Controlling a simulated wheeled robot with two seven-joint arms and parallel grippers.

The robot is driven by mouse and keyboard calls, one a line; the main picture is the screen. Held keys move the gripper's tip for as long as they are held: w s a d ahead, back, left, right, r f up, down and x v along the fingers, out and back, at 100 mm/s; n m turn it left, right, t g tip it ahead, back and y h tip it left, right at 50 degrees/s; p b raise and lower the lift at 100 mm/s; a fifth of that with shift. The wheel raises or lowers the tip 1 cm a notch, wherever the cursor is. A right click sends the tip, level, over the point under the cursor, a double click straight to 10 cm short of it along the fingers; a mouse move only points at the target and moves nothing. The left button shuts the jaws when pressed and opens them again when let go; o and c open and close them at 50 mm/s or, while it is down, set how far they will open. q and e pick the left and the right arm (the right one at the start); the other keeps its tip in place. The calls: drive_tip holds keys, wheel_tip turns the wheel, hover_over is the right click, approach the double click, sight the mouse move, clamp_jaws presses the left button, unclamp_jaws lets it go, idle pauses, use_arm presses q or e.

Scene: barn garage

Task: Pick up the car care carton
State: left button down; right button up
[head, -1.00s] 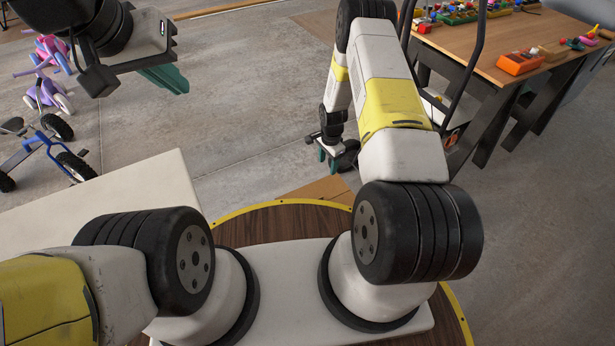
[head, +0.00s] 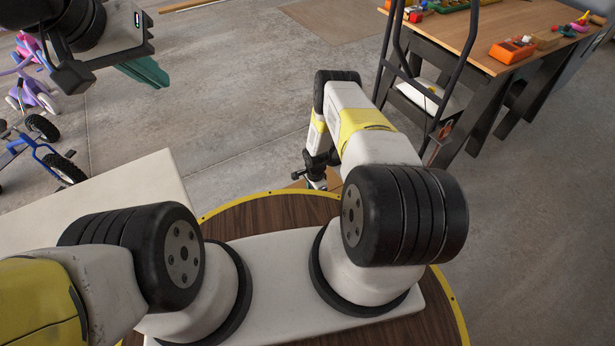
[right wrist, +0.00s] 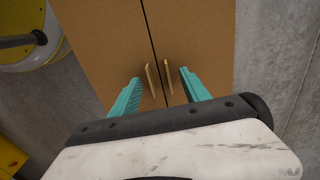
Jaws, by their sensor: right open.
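A brown, carton-like surface (right wrist: 199,28) fills the middle of the right wrist view. A dark seam runs down it, with two short tan bars on either side. I see no label, so I cannot tell for sure that it is the car care carton. A small brown patch (head: 333,178) shows in the head view beside my right gripper (head: 317,183), mostly hidden by my arm. In the right wrist view, my right gripper (right wrist: 162,75) is open over the brown surface, its teal fingers on either side of the bars. My left gripper (head: 146,72) hangs at upper left, its teal fingers seen edge-on.
A wooden table (head: 470,40) with toys and an orange box (head: 512,50) stands at upper right, a black-framed hand truck (head: 430,90) before it. A blue tricycle (head: 45,150) and pink-purple ones (head: 35,92) stand at left. Concrete floor between is clear.

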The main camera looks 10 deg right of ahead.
drive_tip(key=shift+f, duration=0.1)
drive_tip(key=shift+c, duration=0.2)
clamp_jaws()
idle(1.2)
